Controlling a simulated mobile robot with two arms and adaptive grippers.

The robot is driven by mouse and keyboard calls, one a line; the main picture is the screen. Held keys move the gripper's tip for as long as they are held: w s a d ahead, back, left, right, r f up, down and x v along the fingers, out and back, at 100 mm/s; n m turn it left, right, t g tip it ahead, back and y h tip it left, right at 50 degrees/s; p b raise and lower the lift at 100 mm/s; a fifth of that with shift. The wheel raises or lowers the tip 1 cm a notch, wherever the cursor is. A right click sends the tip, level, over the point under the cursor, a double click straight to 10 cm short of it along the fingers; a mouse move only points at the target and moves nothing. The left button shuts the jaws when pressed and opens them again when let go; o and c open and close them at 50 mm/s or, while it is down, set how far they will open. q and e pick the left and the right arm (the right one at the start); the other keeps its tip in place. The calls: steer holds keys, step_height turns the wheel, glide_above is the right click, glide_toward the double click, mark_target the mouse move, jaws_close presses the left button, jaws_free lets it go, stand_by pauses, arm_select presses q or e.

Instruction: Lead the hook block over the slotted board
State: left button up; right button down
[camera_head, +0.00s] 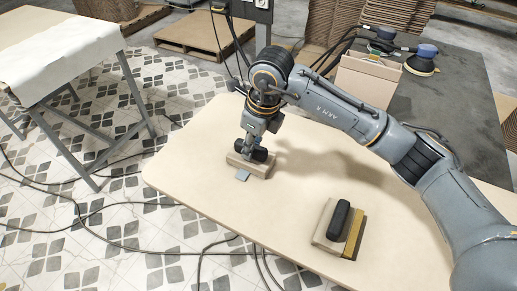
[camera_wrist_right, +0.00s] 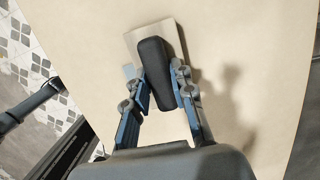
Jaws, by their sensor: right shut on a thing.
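My right gripper (camera_head: 252,147) points down over the pale board (camera_head: 205,130) and is shut on the black handle of a beige block (camera_head: 258,169). In the right wrist view the black handle (camera_wrist_right: 153,62) sits between the two fingers of my gripper (camera_wrist_right: 158,92), with the beige block (camera_wrist_right: 137,38) under it. The block is on or just above the board; I cannot tell which. A small grey piece (camera_head: 242,175) shows at the block's near edge. No slots are clearly visible in the board. My left gripper is not in view.
A second block with a black handle (camera_head: 339,221) and a yellow side strip (camera_head: 354,238) lies on the board at the lower right. The board is otherwise clear. A dark table (camera_head: 440,100) with an open cardboard box (camera_head: 366,80) stands behind.

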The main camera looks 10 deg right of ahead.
mark_target(237, 140)
stand_by(0.3)
steer(key=shift+w+a+f+b, duration=0.1)
steer(key=shift+w+a+b, duration=0.3)
steer(key=shift+a, duration=0.25)
steer(key=shift+w+a+b, duration=0.3)
steer(key=shift+w+a, duration=0.15)
steer(key=shift+a, duration=0.2)
steer(key=shift+w+a, duration=0.25)
steer(key=shift+a, duration=0.15)
steer(key=shift+w+a+b, duration=0.45)
steer(key=shift+w+a, duration=0.15)
steer(key=shift+a, duration=0.25)
steer(key=shift+w+a+b, duration=0.25)
steer(key=shift+w+a, duration=0.15)
steer(key=shift+a, duration=0.2)
steer(key=shift+w+a+b, duration=0.25)
steer(key=shift+w+a, duration=0.1)
steer(key=shift+a, duration=0.2)
